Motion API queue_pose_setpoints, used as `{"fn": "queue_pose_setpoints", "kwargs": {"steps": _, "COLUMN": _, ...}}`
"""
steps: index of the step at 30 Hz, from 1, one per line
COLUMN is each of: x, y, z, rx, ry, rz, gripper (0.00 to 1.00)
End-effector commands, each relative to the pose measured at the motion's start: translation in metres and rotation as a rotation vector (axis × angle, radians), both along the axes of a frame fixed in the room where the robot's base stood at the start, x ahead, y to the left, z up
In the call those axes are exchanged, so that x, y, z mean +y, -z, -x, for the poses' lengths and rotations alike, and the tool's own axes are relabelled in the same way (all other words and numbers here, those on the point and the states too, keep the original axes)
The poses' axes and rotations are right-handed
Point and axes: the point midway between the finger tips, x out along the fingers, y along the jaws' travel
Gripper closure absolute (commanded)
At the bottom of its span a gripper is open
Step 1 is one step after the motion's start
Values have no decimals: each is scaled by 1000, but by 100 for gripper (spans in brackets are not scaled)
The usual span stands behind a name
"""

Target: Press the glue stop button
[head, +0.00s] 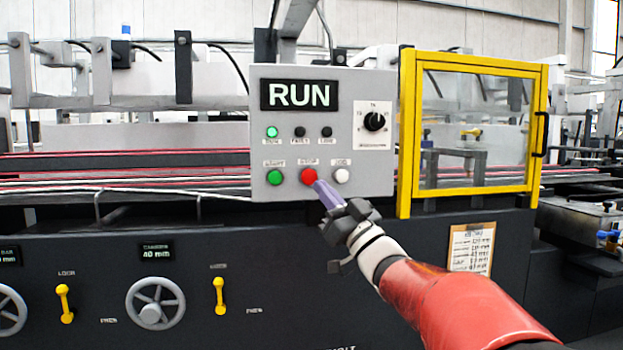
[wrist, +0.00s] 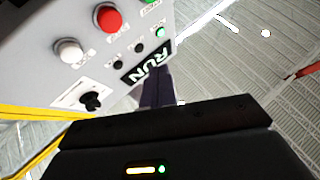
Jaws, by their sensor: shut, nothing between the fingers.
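The red STOP button (head: 308,176) sits in the lower middle of the grey control panel (head: 380,182), between a green START button (head: 274,177) and a white JOG button (head: 341,176). In the wrist view, the red button (wrist: 109,18) shows near the top, upside down. My gripper (head: 319,186) is shut and empty. In the head view its purple fingertips appear just below and right of the red button. I cannot tell whether they touch it. In the wrist view the fingers (wrist: 157,88) appear beside the RUN display, apart from the red button.
The display (head: 298,95) reads RUN, and a green lamp (head: 271,132) is lit under it. A black rotary knob (head: 374,121) is at the panel's right. A yellow-framed guard (head: 408,150) stands right of the panel. Handwheels (head: 155,303) and yellow levers (head: 219,296) are below left.

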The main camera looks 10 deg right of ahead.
Motion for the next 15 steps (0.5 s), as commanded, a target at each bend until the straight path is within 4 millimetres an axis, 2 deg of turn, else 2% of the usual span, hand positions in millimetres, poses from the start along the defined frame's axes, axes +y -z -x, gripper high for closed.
{"fn": "queue_pose_setpoints", "kwargs": {"steps": 5, "x": 0, "y": -1, "z": -8, "rx": 2, "ry": 1, "rz": -1, "gripper": 100}}
{"fn": "queue_pose_setpoints", "kwargs": {"steps": 15, "x": 0, "y": -4, "z": -54, "rx": 5, "ry": -1, "rz": -2, "gripper": 100}}
